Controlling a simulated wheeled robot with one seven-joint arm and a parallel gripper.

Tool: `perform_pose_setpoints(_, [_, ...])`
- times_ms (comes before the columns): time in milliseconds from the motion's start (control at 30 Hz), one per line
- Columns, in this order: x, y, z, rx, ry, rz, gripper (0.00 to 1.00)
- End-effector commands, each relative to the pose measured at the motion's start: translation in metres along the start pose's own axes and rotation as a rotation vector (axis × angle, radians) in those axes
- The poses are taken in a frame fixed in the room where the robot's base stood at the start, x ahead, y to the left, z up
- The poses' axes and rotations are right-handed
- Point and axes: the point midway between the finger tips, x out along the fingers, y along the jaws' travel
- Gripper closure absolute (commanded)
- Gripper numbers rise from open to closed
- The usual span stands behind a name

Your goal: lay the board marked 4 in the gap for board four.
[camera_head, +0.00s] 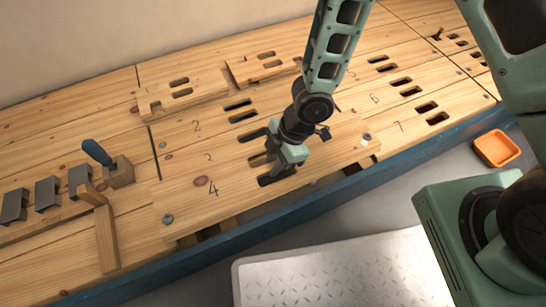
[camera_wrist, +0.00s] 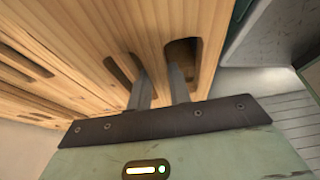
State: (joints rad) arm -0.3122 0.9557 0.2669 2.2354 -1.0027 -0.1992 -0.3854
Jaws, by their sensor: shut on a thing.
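The board marked 4 (camera_head: 213,199) is a light pine plank at the front of the bench, with hand slots and dark screw heads. My gripper (camera_head: 275,168) is over its slots. In the wrist view its two fingers (camera_wrist: 160,92) reach into two neighbouring slots, shut on the wood between them. The board's front edge lies near the blue bench rail, with dark openings showing beneath that edge.
Boards marked 2 (camera_head: 197,126) and 7 (camera_head: 401,127) lie behind and to the right. A blue-handled tool (camera_head: 98,153) in a wooden block, grey blocks (camera_head: 46,193) and a wooden piece (camera_head: 106,238) stand left. An orange tray (camera_head: 497,149) and a metal plate (camera_head: 330,275) are beyond the blue rail (camera_head: 330,194).

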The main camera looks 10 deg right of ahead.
Motion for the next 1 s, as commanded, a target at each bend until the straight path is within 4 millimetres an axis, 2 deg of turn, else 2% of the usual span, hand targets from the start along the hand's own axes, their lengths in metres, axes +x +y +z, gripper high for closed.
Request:
perform_pose_setpoints(367, [0.007, -0.001, 0.002, -0.006, 0.002, -0.002, 1.0])
perform_pose_setpoints(1000, [0.047, -0.001, 0.018, -0.005, 0.002, -0.002, 1.0])
